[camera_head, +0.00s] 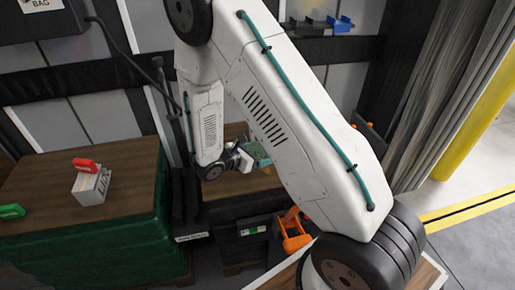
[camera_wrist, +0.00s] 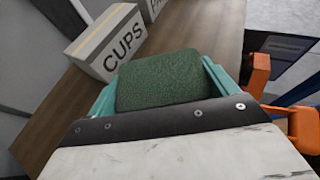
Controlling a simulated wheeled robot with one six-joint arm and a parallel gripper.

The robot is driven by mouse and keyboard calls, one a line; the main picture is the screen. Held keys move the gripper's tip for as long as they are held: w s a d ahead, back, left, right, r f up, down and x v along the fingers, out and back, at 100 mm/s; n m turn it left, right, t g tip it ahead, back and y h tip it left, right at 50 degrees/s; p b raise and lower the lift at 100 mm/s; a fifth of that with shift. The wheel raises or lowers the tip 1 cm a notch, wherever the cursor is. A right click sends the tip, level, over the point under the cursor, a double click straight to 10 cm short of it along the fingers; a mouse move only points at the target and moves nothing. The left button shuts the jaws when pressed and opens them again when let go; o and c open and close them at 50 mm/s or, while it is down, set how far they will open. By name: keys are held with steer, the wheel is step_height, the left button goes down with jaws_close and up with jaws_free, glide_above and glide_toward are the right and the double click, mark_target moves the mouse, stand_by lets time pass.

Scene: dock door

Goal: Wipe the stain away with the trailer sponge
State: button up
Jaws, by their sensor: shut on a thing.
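My gripper (camera_head: 258,154) is low behind my arm in the head view, with teal fingers partly showing. In the wrist view it is shut on a dark green sponge (camera_wrist: 160,78), which sits between the two teal fingers. The sponge is above or near a brown wooden surface (camera_wrist: 205,25); I cannot tell whether it touches it. No stain shows in either view; the sponge, gripper and arm hide part of the wooden surface.
A box marked CUPS (camera_wrist: 110,42) stands on the wooden surface, close beyond the sponge. Orange parts (camera_wrist: 258,75) are right of the gripper. At left, a green-sided wooden-topped stand (camera_head: 125,192) bears a white box (camera_head: 91,187), a red item (camera_head: 86,165) and a green item (camera_head: 11,212).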

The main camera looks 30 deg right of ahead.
steer(key=shift+r, duration=1.2)
